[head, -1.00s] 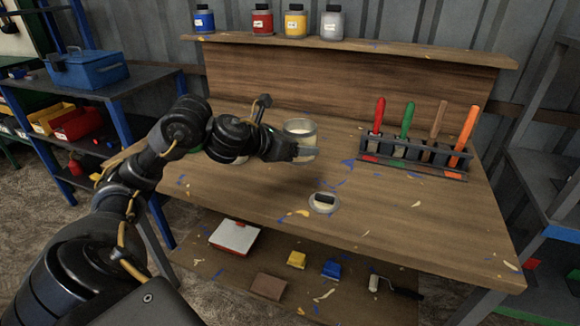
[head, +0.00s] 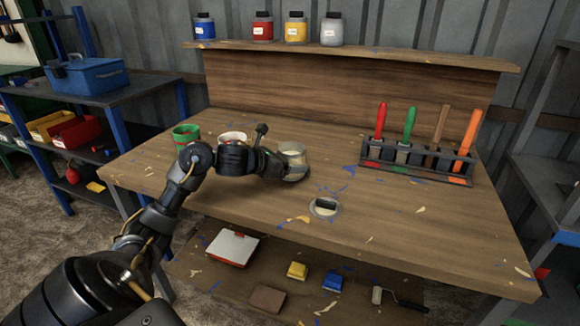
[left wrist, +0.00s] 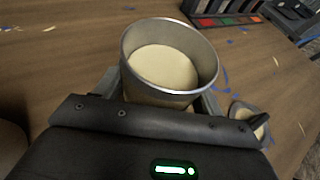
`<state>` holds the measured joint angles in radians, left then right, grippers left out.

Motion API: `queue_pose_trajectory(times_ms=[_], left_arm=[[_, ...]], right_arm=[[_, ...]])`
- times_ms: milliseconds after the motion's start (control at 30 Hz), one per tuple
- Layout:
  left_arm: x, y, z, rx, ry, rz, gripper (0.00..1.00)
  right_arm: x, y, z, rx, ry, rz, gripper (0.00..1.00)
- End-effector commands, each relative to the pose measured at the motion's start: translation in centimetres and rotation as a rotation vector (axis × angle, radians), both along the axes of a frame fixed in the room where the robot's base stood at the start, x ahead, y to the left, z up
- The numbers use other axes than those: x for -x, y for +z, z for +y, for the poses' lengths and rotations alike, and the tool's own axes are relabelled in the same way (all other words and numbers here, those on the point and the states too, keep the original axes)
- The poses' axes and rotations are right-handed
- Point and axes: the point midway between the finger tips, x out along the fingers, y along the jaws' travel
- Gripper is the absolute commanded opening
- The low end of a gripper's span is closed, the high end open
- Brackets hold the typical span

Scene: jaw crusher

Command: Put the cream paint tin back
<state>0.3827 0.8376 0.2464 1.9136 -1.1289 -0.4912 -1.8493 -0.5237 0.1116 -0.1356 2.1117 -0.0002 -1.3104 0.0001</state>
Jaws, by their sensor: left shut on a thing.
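The cream paint tin (head: 292,149) is a silver-grey open tin with cream paint inside. In the left wrist view the tin (left wrist: 170,70) stands upright between the two fingers. My left gripper (head: 290,172) is shut on its sides, over the workbench (head: 400,225); I cannot tell if its base touches the wood. My right gripper is out of view.
A round pale dish with a black piece (head: 324,207) lies in front of the tin. A rack with coloured-handled tools (head: 415,170) stands at the right. Several bottles stand on the back shelf (head: 390,53). The bench's front right is mostly clear, with paint flecks.

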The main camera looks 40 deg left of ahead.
Motion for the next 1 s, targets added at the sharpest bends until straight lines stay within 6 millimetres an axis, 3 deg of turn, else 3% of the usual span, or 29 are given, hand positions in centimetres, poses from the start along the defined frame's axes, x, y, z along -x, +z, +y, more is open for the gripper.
queue_pose_trajectory(times_ms=[467, 500, 633, 1000], left_arm=[[-0.02, -0.76, 0.09, -0.001, 0.002, -0.005, 0.29], [0.0, -0.84, 0.06, -0.001, 0.001, -0.002, 0.71], [0.0, -0.81, 0.06, -0.001, 0.001, -0.002, 0.88], [-0.01, -0.58, 0.05, 0.0, 0.002, -0.002, 0.9]], right_arm=[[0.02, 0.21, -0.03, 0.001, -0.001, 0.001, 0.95], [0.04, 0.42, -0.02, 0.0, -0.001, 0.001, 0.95], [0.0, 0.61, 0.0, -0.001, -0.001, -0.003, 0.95], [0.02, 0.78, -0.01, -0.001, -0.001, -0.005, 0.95]])
